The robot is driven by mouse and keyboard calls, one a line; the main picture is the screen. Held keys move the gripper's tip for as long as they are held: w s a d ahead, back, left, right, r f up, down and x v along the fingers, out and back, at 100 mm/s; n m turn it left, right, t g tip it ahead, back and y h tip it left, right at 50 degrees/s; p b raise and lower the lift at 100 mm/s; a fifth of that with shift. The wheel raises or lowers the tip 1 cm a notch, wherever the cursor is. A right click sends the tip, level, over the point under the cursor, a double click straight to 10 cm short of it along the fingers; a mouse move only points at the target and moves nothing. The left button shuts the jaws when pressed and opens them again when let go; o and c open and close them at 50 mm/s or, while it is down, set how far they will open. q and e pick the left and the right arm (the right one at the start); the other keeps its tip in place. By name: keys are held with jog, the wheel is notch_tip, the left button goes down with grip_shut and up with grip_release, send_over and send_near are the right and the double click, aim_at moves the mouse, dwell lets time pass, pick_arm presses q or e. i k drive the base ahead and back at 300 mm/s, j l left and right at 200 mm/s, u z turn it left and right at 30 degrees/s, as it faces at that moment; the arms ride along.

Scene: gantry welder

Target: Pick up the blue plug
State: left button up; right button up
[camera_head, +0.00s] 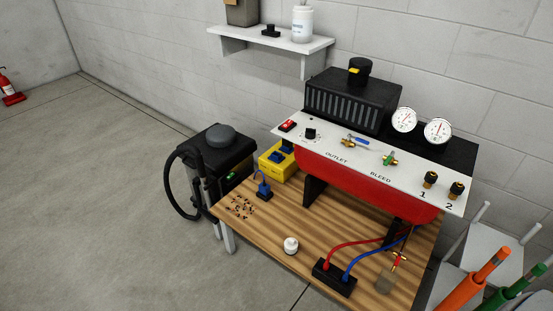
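A blue plug (263,188) with a short blue cable curving up from it stands at the left end of the wooden bench. It sits at a small black block (265,197); I cannot tell whether it is plugged into it. Behind it is a yellow box (270,165) with blue parts on its top. A second blue lead (366,257) and a red lead (352,242) run to a black strip (333,278) at the bench front. Neither of my grippers shows in the head view.
The wooden bench (325,227) carries a red tank (362,185) with a gauge panel, a white knob-like item (291,245) and scattered dark bits (242,207). A black vacuum (220,158) stands left. Orange and green handles (490,265) rise at right.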

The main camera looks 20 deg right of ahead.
aim_at(264, 188)
jog(key=i+j+z, duration=0.5)
jog(key=i+j, duration=0.3)
